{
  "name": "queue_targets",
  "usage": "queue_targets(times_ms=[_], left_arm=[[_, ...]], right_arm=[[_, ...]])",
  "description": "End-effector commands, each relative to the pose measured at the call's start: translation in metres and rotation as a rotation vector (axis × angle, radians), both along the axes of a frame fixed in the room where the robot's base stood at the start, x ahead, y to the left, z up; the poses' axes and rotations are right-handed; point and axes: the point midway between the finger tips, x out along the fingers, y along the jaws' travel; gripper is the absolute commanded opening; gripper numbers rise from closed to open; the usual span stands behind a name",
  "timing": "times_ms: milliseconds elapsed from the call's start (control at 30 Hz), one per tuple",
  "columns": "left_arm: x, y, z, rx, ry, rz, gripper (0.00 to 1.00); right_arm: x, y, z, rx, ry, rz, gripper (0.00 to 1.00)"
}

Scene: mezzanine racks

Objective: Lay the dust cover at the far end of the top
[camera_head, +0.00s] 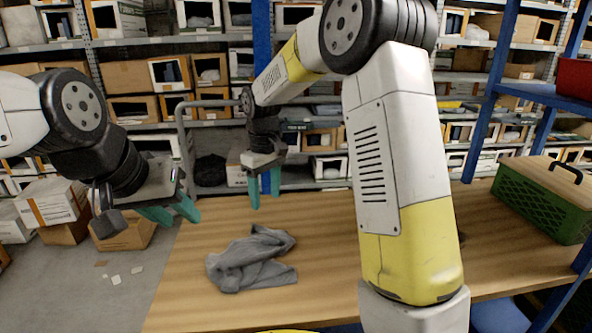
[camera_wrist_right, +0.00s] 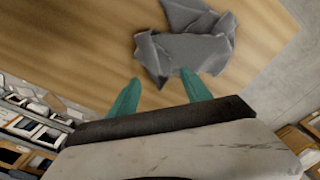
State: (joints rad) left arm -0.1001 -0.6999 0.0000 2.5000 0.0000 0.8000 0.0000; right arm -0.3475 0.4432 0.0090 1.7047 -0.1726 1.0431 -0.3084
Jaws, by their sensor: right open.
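The dust cover is a crumpled grey cloth (camera_head: 250,262) lying bunched on the left part of the wooden top (camera_head: 330,225). It also shows in the right wrist view (camera_wrist_right: 185,50), beyond my fingertips. My right gripper (camera_head: 264,188) is open and empty, with its teal fingers pointing down above the far edge of the top, behind the cloth. In the right wrist view my right gripper (camera_wrist_right: 157,88) has its fingers apart with nothing between them. My left gripper (camera_head: 171,211) is open and empty, off the top's left edge, left of the cloth and not touching it.
A green crate (camera_head: 540,200) with a wooden lid and dark handle stands at the right end of the top. Blue uprights (camera_head: 494,90) rise on the right. Shelves of cardboard boxes (camera_head: 135,75) line the back. My right arm hides the top's middle.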

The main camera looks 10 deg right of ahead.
Motion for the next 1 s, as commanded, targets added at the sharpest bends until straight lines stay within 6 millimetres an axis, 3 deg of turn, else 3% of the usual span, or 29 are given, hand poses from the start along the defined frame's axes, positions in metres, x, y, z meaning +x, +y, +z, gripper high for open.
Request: queue_targets(times_ms=[167,300,500,800,1000], left_arm=[[0.000,0.000,0.000,0.000,0.000,0.000,0.36],[0.000,0.000,0.000,0.000,0.000,0.000,0.36],[0.000,0.000,0.000,0.000,0.000,0.000,0.36],[0.000,0.000,0.000,0.000,0.000,0.000,0.36],[0.000,0.000,0.000,0.000,0.000,0.000,0.36]], right_arm=[[-0.029,-0.034,0.047,0.057,-0.076,-0.110,0.57],[-0.069,-0.065,0.083,0.118,-0.151,-0.230,0.57],[-0.132,-0.102,0.114,0.210,-0.257,-0.399,0.57],[-0.216,-0.132,0.120,0.334,-0.396,-0.614,0.57],[-0.236,-0.137,0.115,0.370,-0.436,-0.674,0.57]])
